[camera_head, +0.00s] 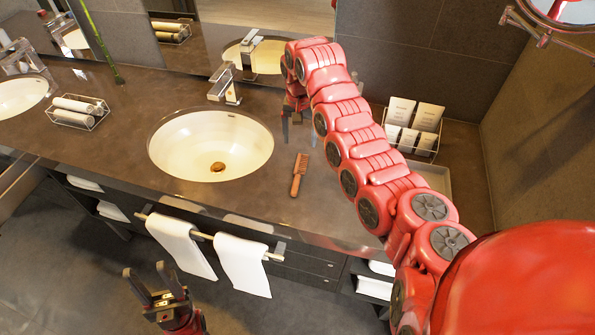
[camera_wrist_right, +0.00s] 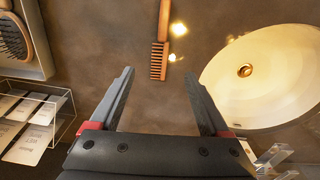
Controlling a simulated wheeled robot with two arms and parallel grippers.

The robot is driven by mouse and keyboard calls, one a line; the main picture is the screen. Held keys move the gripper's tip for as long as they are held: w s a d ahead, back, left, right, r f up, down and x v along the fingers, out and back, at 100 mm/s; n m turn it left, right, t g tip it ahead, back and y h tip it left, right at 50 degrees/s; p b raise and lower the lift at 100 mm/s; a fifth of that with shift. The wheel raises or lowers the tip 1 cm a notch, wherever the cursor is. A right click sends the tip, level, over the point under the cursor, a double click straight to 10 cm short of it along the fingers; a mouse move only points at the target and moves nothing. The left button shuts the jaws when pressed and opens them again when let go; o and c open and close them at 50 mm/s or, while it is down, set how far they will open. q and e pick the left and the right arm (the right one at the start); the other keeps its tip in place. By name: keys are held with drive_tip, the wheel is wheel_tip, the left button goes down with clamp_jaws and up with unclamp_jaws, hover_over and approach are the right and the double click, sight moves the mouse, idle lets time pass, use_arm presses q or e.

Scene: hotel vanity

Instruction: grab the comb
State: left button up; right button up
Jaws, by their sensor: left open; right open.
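The brown comb (camera_head: 299,174) lies flat on the dark counter, just right of the middle sink in the head view. In the right wrist view the comb (camera_wrist_right: 160,45) lies beyond my fingertips, with its teeth end nearer to me. My right gripper (camera_head: 297,122) points down over the counter behind the comb; its fingers (camera_wrist_right: 165,95) are open and empty, apart from the comb. My left gripper (camera_head: 146,277) is open and empty, low in front of the counter near the hanging towels.
The middle sink (camera_head: 211,147) and its faucet (camera_head: 225,84) are left of my right gripper. A wire holder with cards (camera_head: 410,127) stands at the back right. A tray with a brush (camera_wrist_right: 35,45) shows at upper left in the wrist view. Counter around the comb is clear.

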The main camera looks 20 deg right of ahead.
hover_over(299, 171)
wheel_tip(299, 171, down, 6)
drive_tip(key=shift+d+r, duration=0.1)
drive_tip(key=shift+r, duration=0.1)
drive_tip(key=shift+w+d+f+p, duration=0.1)
drive_tip(key=shift+f+p, duration=0.4)
drive_tip(key=shift+f, duration=0.2)
drive_tip(key=shift+f+p, duration=0.35)
drive_tip(key=shift+f, duration=0.1)
wheel_tip(299, 171, down, 3)
drive_tip(key=shift+p, duration=0.9)
drive_tip(key=shift+f, duration=0.95)
clamp_jaws()
